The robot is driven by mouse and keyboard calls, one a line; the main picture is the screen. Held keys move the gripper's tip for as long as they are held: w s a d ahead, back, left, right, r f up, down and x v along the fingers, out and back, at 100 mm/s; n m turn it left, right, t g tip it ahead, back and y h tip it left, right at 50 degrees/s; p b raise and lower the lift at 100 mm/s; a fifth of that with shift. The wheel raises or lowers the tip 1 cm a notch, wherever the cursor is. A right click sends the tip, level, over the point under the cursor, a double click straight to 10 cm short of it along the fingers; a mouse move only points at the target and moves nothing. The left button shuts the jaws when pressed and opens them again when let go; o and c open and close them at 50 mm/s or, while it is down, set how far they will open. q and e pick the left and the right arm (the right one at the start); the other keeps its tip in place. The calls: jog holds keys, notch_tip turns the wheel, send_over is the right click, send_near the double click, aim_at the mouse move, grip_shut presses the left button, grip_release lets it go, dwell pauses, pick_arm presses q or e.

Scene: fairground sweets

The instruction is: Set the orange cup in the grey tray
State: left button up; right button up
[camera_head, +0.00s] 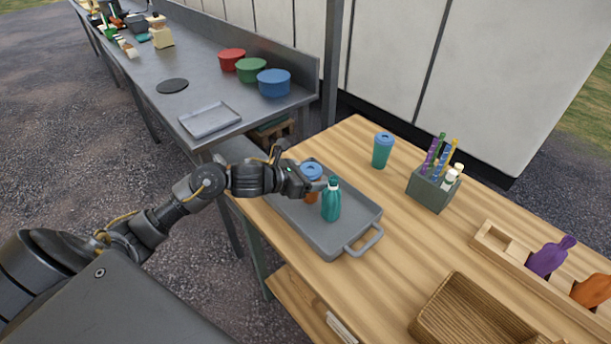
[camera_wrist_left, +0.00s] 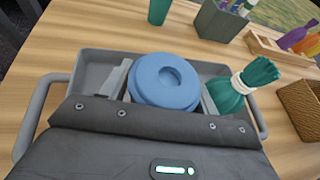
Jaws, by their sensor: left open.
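The orange cup (camera_head: 312,197) has a blue lid and stands upright inside the grey tray (camera_head: 327,243), near its middle. My left gripper (camera_head: 302,182) is at the cup, low over the tray. In the left wrist view its two fingers are apart, one on each side of the cup's blue lid (camera_wrist_left: 166,82). The cup's orange body is hidden there, so I cannot tell whether a finger touches it. My right gripper is not in view.
A teal cup with a blue lid (camera_head: 382,150) and a dark holder (camera_head: 433,192) stand behind the tray. The wood between is clear. A metal counter (camera_head: 205,85) lies beyond.

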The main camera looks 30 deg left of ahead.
pick_arm(q)
jog(key=shift+s+a+r, duration=0.15)
jog(key=shift+s+a, duration=0.05)
jog(key=shift+s, duration=0.05)
jog(key=b+v, duration=0.2)
jog(key=v, duration=0.9)
jog(key=shift+s+b, duration=0.15)
jog(key=shift+b, duration=0.25)
jog(key=shift+r, duration=0.15)
